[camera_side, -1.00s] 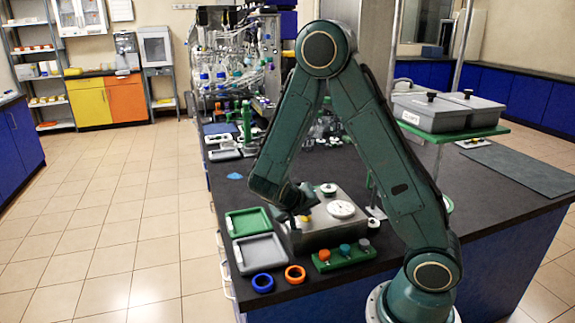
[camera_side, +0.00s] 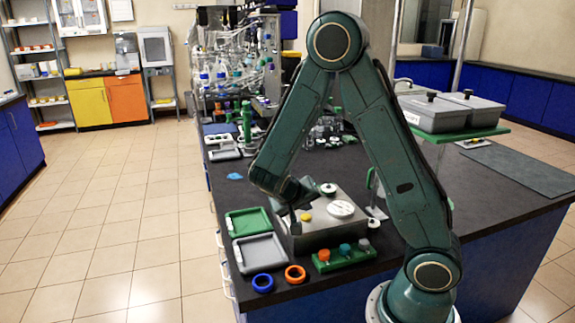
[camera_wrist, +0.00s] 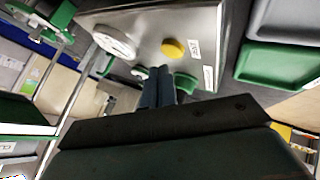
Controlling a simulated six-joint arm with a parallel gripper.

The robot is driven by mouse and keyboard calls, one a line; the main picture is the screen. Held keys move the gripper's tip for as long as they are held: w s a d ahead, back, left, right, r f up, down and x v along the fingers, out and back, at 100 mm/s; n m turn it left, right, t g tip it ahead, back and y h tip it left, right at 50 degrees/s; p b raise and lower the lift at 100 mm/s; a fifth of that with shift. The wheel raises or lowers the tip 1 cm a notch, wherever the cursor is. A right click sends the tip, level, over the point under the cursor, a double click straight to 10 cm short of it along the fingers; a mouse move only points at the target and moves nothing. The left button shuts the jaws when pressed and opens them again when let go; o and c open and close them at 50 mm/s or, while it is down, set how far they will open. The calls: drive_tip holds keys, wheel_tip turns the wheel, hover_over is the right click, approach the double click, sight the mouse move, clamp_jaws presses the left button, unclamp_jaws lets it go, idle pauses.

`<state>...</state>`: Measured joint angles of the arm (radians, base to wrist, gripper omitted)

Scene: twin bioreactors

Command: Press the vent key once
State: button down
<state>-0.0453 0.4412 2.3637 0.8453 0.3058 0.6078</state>
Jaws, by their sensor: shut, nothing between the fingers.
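A metal box (camera_side: 338,230) on the bench carries a yellow round key (camera_side: 305,217) and a white dial. In the wrist view the yellow key (camera_wrist: 173,48) has a small label (camera_wrist: 193,49) beside it. A green key (camera_wrist: 186,83) is partly hidden by my fingers, with another label (camera_wrist: 208,78) beside it. I cannot read either label for certain, so I cannot tell which key is vent. My gripper (camera_side: 294,222) is shut and empty, pointing down at the box's left end, left of the yellow key. Its fingertips (camera_wrist: 159,71) show beside the green key; contact cannot be told.
A green rack (camera_side: 345,256) with coloured knobs stands in front. Green (camera_side: 248,222) and grey (camera_side: 259,252) trays lie left. Blue (camera_side: 262,283) and orange (camera_side: 295,274) rings lie near the front edge.

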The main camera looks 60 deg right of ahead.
sight(304, 219)
drive_tip(key=shift+r, duration=2.45)
drive_tip(key=s+a+r+n+t+y, duration=0.3)
drive_tip(key=s+a+r, duration=0.3)
drive_tip(key=a, duration=0.2)
drive_tip(key=s+a+r+n+t+y, duration=0.3)
drive_tip(key=s+a+r+n+y, duration=0.3)
drive_tip(key=a, duration=0.3)
drive_tip(key=shift+a+n, duration=0.25)
drive_tip(key=shift+n, duration=0.05)
